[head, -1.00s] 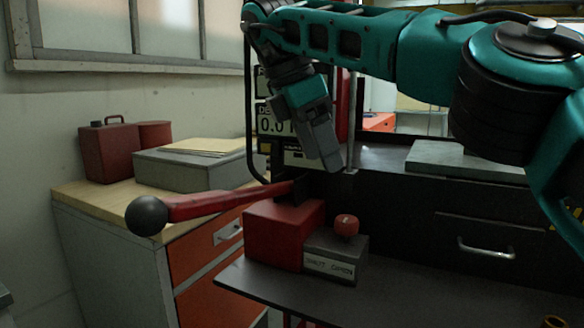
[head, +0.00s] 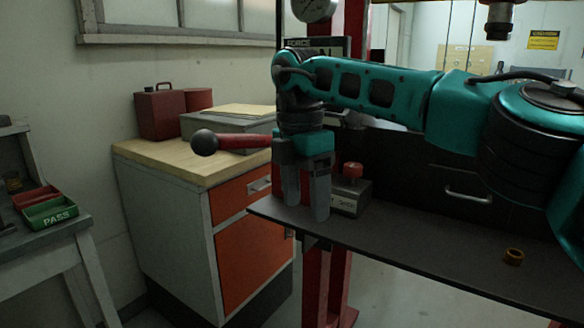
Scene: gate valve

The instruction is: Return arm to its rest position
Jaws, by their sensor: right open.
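My right arm comes in from the right in the head view, a teal arm with black joints (head: 385,90). Its gripper (head: 306,212) points down in front of the dark table, with its two grey fingers apart and nothing seen between them. Behind it, a red lever with a black ball knob (head: 204,142) sticks out to the left; the gripper and wrist hide its inner end. A grey block with a red knob (head: 352,184) sits just right of the fingers on the table. My left gripper is not in view.
The dark table (head: 420,235) has a small orange ring (head: 513,257) on its right part. A wood-topped cabinet with orange drawers (head: 255,255) stands left, holding a red can (head: 160,113) and a grey box. A green PASS tray (head: 51,210) is at far left.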

